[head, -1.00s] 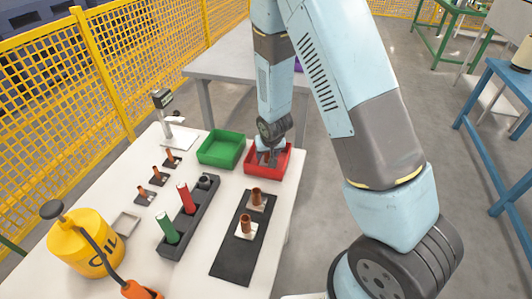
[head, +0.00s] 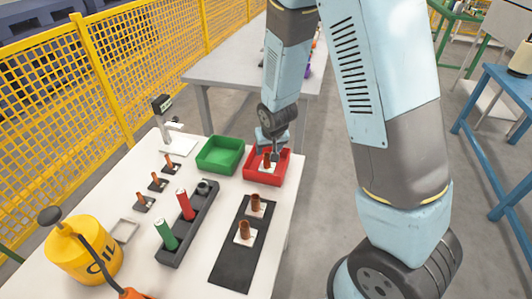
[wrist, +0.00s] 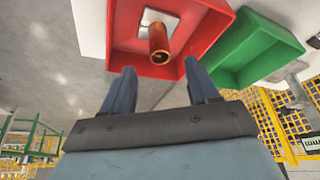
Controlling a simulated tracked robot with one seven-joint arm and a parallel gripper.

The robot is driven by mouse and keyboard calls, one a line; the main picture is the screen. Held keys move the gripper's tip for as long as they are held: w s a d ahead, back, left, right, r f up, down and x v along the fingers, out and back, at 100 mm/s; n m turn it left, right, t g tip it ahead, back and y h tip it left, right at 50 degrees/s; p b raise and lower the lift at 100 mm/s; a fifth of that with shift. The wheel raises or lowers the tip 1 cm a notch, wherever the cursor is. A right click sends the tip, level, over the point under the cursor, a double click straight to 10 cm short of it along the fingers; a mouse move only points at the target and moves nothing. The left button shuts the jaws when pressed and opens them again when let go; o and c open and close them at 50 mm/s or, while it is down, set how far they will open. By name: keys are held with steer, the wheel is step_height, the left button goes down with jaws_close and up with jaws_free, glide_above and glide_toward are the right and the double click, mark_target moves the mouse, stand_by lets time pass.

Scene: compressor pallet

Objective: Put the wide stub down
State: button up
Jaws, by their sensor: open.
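A copper stub (head: 266,161) with a pale square plate at its foot stands in the red bin (head: 282,175). I take it for the wide stub. In the wrist view the copper stub (wrist: 159,44) shows inside the red bin (wrist: 122,24), beyond the fingertips. My gripper (wrist: 158,78) is open, with a clear gap between its fingers and nothing in it. In the head view my gripper (head: 273,150) is just above and behind the stub, over the bin, and partly hides it. In the wrist view the stub is apart from both fingers.
A green bin (head: 220,155) stands left of the red bin. Two copper stubs stand on the black mat (head: 229,272). A dark rack (head: 187,235) holds red and green cylinders. Three smaller stubs, a scale (head: 178,147) and a yellow oil can (head: 83,250) are further left.

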steer(key=s+d+r, duration=0.3)
steer(key=d+r, duration=0.1)
steer(key=r, duration=0.4)
steer(key=s+d+r+m, duration=0.1)
steer(key=s+d+r, duration=0.1)
steer(key=d+r, duration=0.35)
steer(key=s+d+r, duration=0.2)
steer(key=s+r, duration=0.1)
steer(key=r, duration=0.6)
steer(key=s+d+r, duration=0.3)
steer(key=s+r, duration=0.2)
steer(key=s, duration=0.2)
steer(key=s+d+r+m+t, duration=0.1)
steer(key=s+d+r, duration=0.2)
steer(key=s+r, duration=0.2)
steer(key=s, duration=0.3)
steer(key=shift+s+r+h, duration=0.2)
steer(key=shift+r+h, duration=0.15)
steer(key=shift+h, duration=0.05)
